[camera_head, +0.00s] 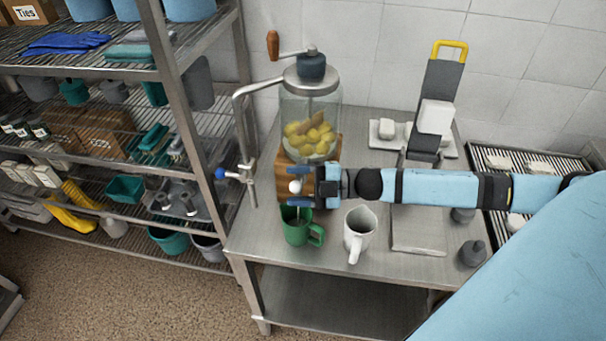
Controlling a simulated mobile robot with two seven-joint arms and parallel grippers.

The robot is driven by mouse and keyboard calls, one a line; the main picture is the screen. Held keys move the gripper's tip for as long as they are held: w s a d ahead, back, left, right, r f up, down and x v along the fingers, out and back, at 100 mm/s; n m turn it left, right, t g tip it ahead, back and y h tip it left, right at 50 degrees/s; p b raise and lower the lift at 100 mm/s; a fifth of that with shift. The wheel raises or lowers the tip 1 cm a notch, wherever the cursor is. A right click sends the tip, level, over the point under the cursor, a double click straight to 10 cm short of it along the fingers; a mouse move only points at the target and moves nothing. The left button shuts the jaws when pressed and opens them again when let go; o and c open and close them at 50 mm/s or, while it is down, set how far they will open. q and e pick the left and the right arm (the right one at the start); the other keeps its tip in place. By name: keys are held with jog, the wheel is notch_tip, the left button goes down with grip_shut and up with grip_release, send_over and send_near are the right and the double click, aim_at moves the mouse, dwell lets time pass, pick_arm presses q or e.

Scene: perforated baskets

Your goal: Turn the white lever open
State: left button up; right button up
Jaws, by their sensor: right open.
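A glass dispenser (312,112) with yellow fruit inside stands on a wooden base (283,167) on a steel table. The white lever (296,187) shows as a small white knob at the front of the base. My right gripper (298,185) reaches in from the right, its blue fingers open on either side of the white knob. I cannot tell whether they touch it. A green mug (296,230) stands just below the gripper, with a thin spout or stream line above it. The gripper hides part of the base and the lever's mount. My left gripper is out of view.
A white pitcher (359,234) stands right of the green mug. A steel pipe with a blue-handled tap (222,174) rises left of the dispenser. A grey slicer-like device (436,105) stands behind my arm. A loaded shelf rack (183,90) is at left.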

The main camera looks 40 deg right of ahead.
jog(key=b+v, duration=0.1)
jog(key=v, duration=1.2)
jog(key=shift+s+d, duration=0.25)
jog(key=shift+d, duration=0.05)
dwell(0.3)
